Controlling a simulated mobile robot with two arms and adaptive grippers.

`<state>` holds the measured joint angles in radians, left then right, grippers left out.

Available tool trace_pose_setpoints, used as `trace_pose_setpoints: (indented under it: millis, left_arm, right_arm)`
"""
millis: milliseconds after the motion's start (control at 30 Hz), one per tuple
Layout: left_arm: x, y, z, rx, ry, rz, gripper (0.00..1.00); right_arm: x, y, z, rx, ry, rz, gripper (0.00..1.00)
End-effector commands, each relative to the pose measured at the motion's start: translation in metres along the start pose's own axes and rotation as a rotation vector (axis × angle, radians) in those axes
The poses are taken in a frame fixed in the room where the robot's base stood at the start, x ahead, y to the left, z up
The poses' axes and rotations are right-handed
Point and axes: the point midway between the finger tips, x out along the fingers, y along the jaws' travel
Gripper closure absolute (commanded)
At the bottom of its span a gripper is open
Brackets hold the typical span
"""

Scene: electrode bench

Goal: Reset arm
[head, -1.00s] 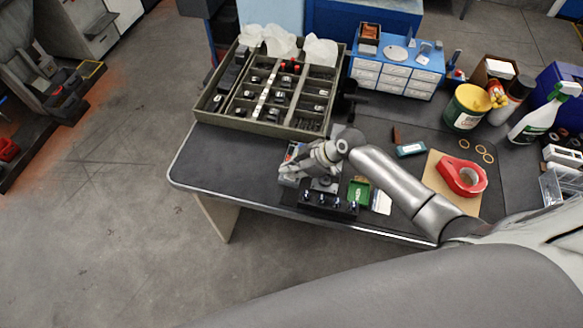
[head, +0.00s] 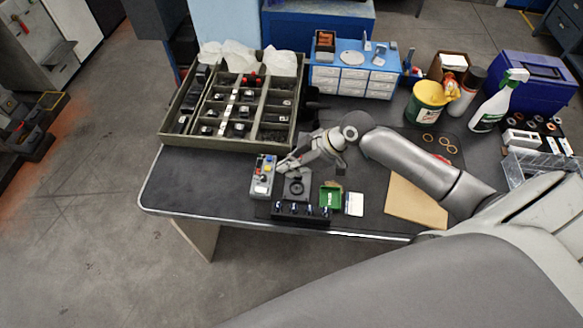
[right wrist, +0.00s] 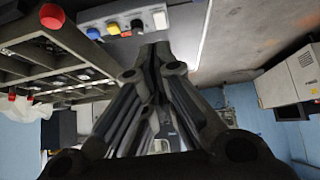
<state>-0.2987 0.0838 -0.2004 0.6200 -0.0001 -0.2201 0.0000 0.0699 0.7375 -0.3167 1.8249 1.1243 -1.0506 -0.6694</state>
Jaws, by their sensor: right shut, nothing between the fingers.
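My right gripper (head: 284,168) is shut and empty over the bench, beside a small grey control box (head: 262,178) with coloured buttons. In the right wrist view its closed fingers (right wrist: 154,50) point toward the control box (right wrist: 125,22), which has yellow, orange, blue and white parts. A dark fixture with a round ring (head: 297,187) lies just below the gripper, with a black rack (head: 300,212) in front of it. My right arm reaches in from the lower right. My left gripper is not in view.
A compartment tray (head: 170,140) stands at the back left, next to a blue drawer unit (head: 352,80). A green tray (head: 330,197), white card (head: 354,204) and brown board (head: 413,203) lie near the front. A yellow-green tub (head: 424,106) and spray bottle (head: 490,113) stand right.

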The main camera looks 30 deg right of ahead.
Motion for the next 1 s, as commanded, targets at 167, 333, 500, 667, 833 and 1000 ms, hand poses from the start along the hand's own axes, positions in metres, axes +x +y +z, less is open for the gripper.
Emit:
trace_pose_setpoints:
  millis: [167, 333, 500, 667, 833, 1000]
  left_arm:
    - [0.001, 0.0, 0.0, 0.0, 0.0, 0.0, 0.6]
    - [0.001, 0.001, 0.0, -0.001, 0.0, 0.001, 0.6]
    - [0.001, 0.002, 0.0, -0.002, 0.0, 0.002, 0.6]
    - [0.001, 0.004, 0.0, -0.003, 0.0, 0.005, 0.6]
    - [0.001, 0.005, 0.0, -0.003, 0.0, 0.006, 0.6]
    - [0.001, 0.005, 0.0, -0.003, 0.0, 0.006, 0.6]
  right_arm:
    - [-0.005, -0.001, 0.001, -0.001, 0.0, -0.001, 1.0]
    - [-0.005, -0.001, 0.001, 0.0, 0.0, -0.001, 1.0]
    - [-0.005, -0.001, 0.001, 0.0, 0.0, -0.001, 1.0]
    - [-0.005, -0.002, 0.001, 0.0, -0.001, -0.002, 1.0]
    - [0.008, -0.037, 0.007, 0.024, -0.033, -0.018, 1.0]
    - [0.017, -0.105, 0.02, 0.132, -0.123, 0.019, 1.0]
